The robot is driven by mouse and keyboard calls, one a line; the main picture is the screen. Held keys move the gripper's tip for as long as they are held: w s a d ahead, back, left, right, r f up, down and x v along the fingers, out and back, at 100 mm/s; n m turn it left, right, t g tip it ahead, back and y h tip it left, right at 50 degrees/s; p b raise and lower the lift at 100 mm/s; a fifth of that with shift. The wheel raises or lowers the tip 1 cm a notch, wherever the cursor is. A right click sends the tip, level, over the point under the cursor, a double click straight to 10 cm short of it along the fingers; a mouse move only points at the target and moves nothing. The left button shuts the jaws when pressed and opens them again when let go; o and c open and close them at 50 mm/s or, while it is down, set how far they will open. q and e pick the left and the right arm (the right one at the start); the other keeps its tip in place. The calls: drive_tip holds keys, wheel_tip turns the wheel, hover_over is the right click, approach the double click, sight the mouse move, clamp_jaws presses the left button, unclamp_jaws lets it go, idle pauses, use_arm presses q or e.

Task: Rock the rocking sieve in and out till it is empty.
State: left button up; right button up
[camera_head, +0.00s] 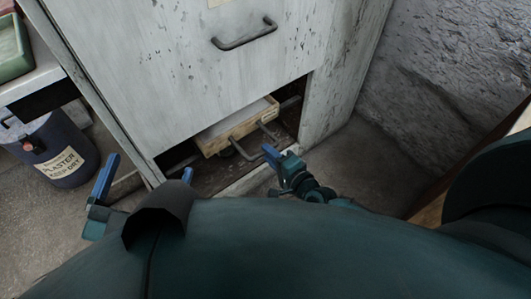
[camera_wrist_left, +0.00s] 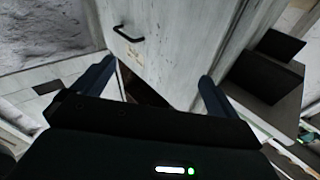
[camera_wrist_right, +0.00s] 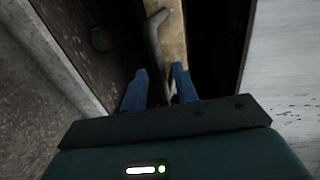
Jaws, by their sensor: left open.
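The rocking sieve (camera_head: 238,126) is a shallow wooden frame with a pale inside. It sits in the low opening of a grey cabinet, with a bent metal handle (camera_head: 246,153) towards me. What lies in it cannot be made out. My right gripper (camera_head: 272,158) is at the handle, its blue fingers close together. In the right wrist view the handle (camera_wrist_right: 155,35) runs down between the fingers (camera_wrist_right: 160,88), with the wooden edge (camera_wrist_right: 174,35) beyond. My left gripper (camera_head: 146,175) is open and empty, left of the opening; its fingers are wide apart in the left wrist view (camera_wrist_left: 157,80).
The cabinet front (camera_head: 180,60) has an upper handle (camera_head: 245,35). A dark plaster bucket (camera_head: 58,150) stands on the floor at left, below a bench with a green tray (camera_head: 10,48). A rough stone wall (camera_head: 440,80) is at right. Bare floor (camera_head: 370,165) lies right of the cabinet.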

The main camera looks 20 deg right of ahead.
drive_tip(key=shift+x, duration=1.3)
drive_tip(key=shift+c, duration=0.4)
clamp_jaws()
